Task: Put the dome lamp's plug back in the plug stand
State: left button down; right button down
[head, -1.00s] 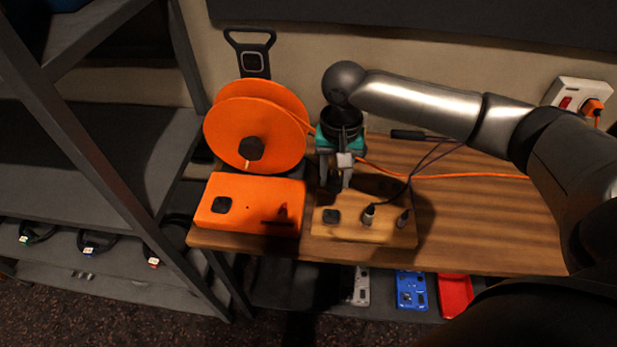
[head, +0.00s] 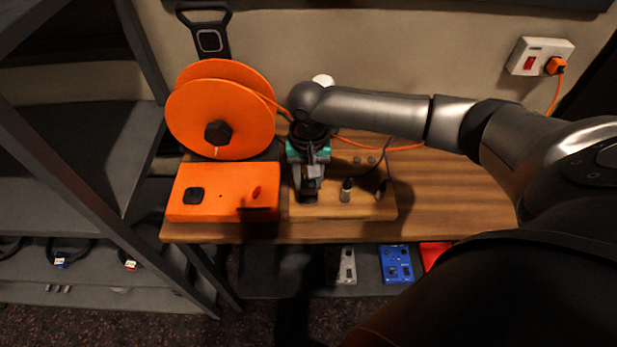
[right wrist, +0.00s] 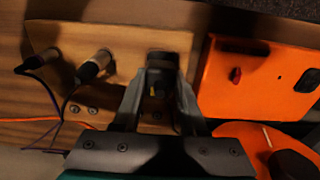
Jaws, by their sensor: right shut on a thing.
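The plug stand (head: 325,211) is a pale wooden block at the front of the desk, seen also in the right wrist view (right wrist: 120,48). A metal-bodied plug (head: 346,190) and a dark plug with a cable (head: 381,190) stand upright in it. My right gripper (head: 309,194) points down over the stand's left end, where a black square fitting sits. In the right wrist view its fingers are shut on a small dark plug (right wrist: 160,82), mostly hidden between them. I cannot tell whether this plug is seated. My left gripper is out of view.
An orange box (head: 222,182) with a black knob and small red part stands left of the stand. An orange reel (head: 218,115) is behind it. An orange cable (head: 365,145) crosses behind the stand. The desk (head: 455,200) is clear to the right.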

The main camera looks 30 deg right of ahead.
jog(key=shift+f, duration=0.1)
jog(key=shift+f, duration=0.8)
dwell(0.3)
jog(key=shift+p, duration=0.6)
dwell(0.5)
jog(key=shift+p, duration=0.55)
dwell(0.5)
